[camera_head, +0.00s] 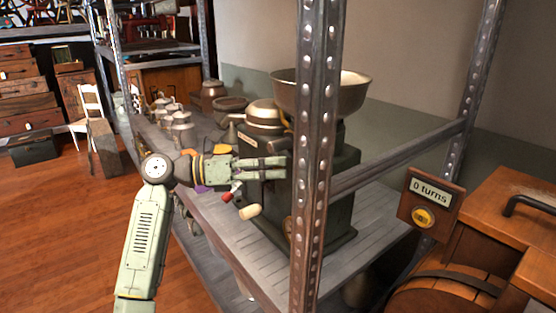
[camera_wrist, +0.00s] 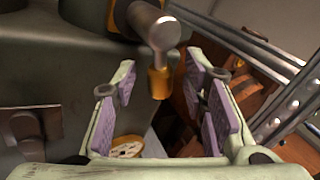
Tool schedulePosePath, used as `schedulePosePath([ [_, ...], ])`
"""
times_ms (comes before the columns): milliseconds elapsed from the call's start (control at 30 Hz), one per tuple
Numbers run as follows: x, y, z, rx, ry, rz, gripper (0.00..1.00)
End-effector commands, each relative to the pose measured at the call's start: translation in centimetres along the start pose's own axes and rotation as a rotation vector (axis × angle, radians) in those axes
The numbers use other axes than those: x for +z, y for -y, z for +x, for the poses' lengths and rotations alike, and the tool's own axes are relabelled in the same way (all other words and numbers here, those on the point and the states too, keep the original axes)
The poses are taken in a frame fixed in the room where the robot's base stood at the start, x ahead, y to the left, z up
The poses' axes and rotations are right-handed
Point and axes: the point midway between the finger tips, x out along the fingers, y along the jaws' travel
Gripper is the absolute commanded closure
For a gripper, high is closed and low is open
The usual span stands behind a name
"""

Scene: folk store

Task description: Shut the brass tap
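The tap in the wrist view has a grey metal handle (camera_wrist: 158,30) and a brass end (camera_wrist: 158,84) pointing down. Brass also shows behind the handle, against the dark machine. My gripper (camera_wrist: 161,72) is open, with one purple-padded finger on each side of the brass end. I see no clear contact. In the head view my gripper (camera_head: 282,167) is at the side of the dark green machine (camera_head: 343,172), below a dark cylinder (camera_head: 276,145). The brass part is hard to make out there.
A steel shelf post (camera_head: 314,150) stands right in front of the machine. A bowl (camera_head: 325,90) tops it. A red-tipped handle (camera_head: 231,194) and a cream knob (camera_head: 250,211) stick out below my gripper. A "0 turns" sign (camera_head: 431,191) hangs at right.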

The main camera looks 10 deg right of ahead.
Motion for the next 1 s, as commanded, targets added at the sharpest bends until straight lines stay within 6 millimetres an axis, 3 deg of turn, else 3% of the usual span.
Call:
schedulePosePath([
  [167, 0.04, 0.01, 1.31, 0.0, 0.002, -0.001, 0.61],
  [467, -0.02, -0.01, 1.46, 0.0, 0.001, -0.001, 0.61],
  [1000, 0.0, -0.01, 1.43, 0.001, 0.001, 0.0, 0.97],
])
